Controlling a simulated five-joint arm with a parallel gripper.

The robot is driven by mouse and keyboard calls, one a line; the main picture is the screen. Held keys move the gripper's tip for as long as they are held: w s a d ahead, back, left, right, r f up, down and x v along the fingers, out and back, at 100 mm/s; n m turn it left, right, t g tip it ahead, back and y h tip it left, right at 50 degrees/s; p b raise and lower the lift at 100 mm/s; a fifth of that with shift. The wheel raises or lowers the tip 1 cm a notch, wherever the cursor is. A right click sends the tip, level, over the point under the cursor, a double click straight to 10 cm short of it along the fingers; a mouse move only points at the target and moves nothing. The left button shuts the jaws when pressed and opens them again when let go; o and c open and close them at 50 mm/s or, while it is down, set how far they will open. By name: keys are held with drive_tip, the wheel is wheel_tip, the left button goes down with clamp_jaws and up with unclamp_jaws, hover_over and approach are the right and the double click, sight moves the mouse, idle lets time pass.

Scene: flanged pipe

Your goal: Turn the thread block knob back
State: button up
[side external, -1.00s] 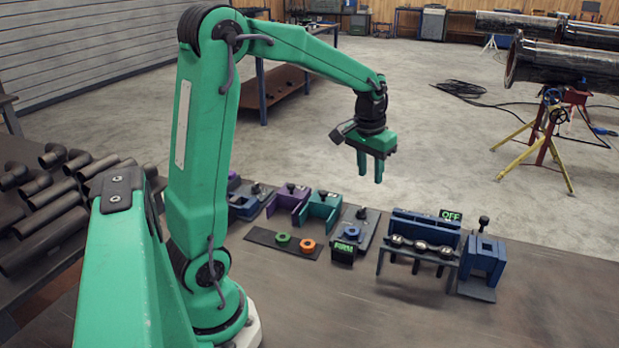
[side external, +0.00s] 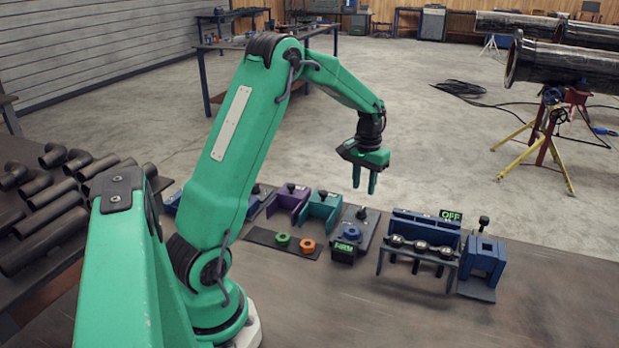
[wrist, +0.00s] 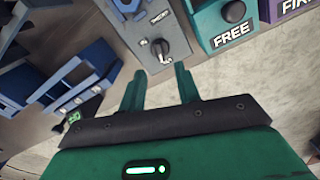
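The thread block (side external: 368,224) is a grey plate with a blue ring and a green-lettered sign at its near end. Its dark knob (side external: 361,213) stands near the far end. In the wrist view the knob (wrist: 160,48) is round and dark with a pale pointer, beside a small label too blurred to read. My gripper (side external: 366,187) hangs above the block's far end, clear of the knob. In the wrist view its two green fingers (wrist: 160,88) are apart with nothing between them, and the knob lies just beyond the tips.
A teal bracket (side external: 320,208) and a purple bracket (side external: 289,200) stand left of the block; the teal one reads FREE in the wrist view. A blue rack (side external: 425,228) with an OFF sign and a blue stand (side external: 484,262) are to the right.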

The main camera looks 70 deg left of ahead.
sight(362, 209)
drive_tip(key=shift+f, duration=3.7)
clamp_jaws()
